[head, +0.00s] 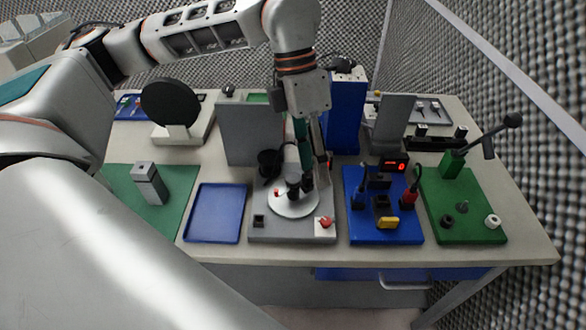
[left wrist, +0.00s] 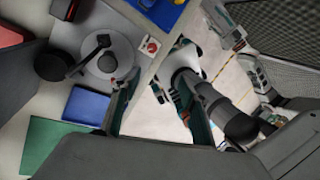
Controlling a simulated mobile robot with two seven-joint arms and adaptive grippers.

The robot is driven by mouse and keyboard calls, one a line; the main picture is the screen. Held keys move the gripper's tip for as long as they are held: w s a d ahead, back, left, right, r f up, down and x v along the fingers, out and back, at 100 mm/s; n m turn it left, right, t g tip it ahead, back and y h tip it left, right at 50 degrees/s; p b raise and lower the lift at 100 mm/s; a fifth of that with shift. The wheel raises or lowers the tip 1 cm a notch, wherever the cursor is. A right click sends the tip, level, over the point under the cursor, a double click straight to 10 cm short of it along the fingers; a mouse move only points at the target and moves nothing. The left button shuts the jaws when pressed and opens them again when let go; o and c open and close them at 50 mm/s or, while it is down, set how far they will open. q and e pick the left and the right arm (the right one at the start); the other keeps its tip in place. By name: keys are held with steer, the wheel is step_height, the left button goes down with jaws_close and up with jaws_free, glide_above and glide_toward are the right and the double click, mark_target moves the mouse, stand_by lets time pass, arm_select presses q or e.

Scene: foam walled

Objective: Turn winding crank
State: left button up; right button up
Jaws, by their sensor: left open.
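The winding station is a grey base (head: 262,228) with a pale round disc (head: 296,207) near the table's front middle. Black crank parts (head: 293,190) stand on the disc. In the left wrist view the disc (left wrist: 122,52) carries a black crank arm with a knob (left wrist: 103,41). A red knob (head: 325,223) sits at the base's front right corner. My left gripper (head: 312,165) reaches down over the disc. Its teal fingers are apart in the wrist view (left wrist: 150,105), with no object clearly between them. Whether it touches the crank is hidden. A grey and teal part (left wrist: 228,28), perhaps my right gripper, is unclear.
A black spool (head: 269,163) and upright grey panel (head: 240,133) stand close behind the disc. A blue tray (head: 215,212) lies left. A blue board (head: 360,232) with plugs and a green board (head: 435,205) with a black-handled lever (head: 485,138) lie right.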

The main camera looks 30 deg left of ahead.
mark_target(294, 177)
arm_select(q)
steer(key=w+a+y, duration=0.1)
steer(key=a, duration=0.1)
steer(key=w+a+f+m+t+y, duration=0.1)
steer(key=a, duration=0.1)
steer(key=w+a+y, duration=0.1)
steer(key=a, duration=0.1)
steer(key=shift+w+a+f+m+t, duration=0.2)
steer(key=shift+f+m+t, duration=0.1)
steer(key=shift+f+m, duration=0.1)
steer(key=shift+f, duration=3.8)
steer(key=c, duration=1.1)
